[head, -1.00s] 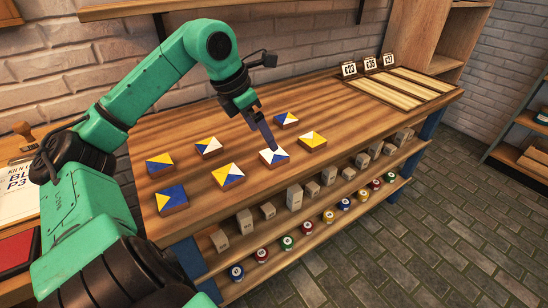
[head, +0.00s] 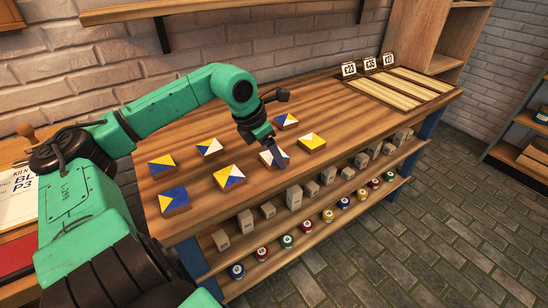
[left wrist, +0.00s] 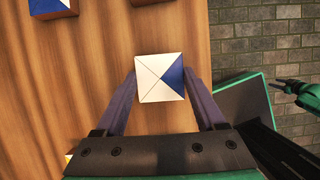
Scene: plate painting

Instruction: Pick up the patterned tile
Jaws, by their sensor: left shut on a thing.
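The white tile with a blue triangle (head: 281,161) is near the front edge of the wooden bench in the head view. My left gripper (head: 270,151) is lowered onto it and partly covers it. In the left wrist view the tile (left wrist: 152,80) shows three white quarters and one blue quarter. The fingers of my left gripper (left wrist: 160,98) are shut on its two opposite sides. I cannot tell whether the tile is clear of the bench. My right gripper (left wrist: 286,86) shows small at the right of the left wrist view, away from the tile; its opening is unclear.
Several other patterned tiles lie around it, including a yellow and white one (head: 312,142), a blue and white one (head: 209,147) and a blue and yellow one (head: 174,201). A slotted wooden rack (head: 405,84) with tags stands at the far right. Shelves below hold blocks and paint pots.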

